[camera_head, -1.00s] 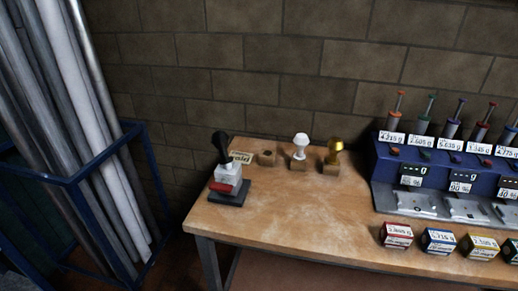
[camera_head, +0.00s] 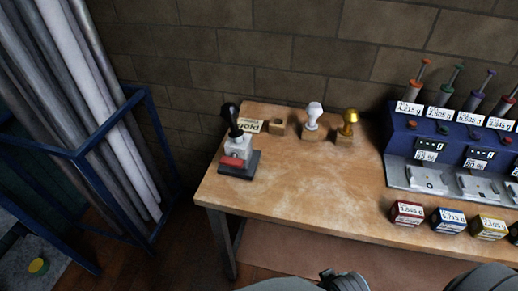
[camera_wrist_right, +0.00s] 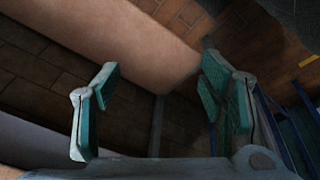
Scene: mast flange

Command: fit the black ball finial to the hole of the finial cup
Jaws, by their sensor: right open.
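The black ball finial (camera_head: 233,116) is at the left end of the workbench, in the head view. Its stem leans slightly and its lower end meets the top of a white block (camera_head: 237,150) with a red part on its front, on a dark base plate. This block looks like the finial cup; its hole is not visible, and I cannot tell how deep the stem sits. My right gripper (camera_wrist_right: 160,100) is open and empty in the right wrist view, with teal finger pads, below or beside the bench and away from the finial. My left gripper is not in view.
A wooden block with a hole (camera_head: 278,127), a white finial (camera_head: 313,115) and a gold finial (camera_head: 347,122) stand along the wall. A blue weighing station (camera_head: 455,150) and small labelled boxes (camera_head: 407,213) occupy the right. A blue rack (camera_head: 105,150) holds pipes at left. The bench's front middle is clear.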

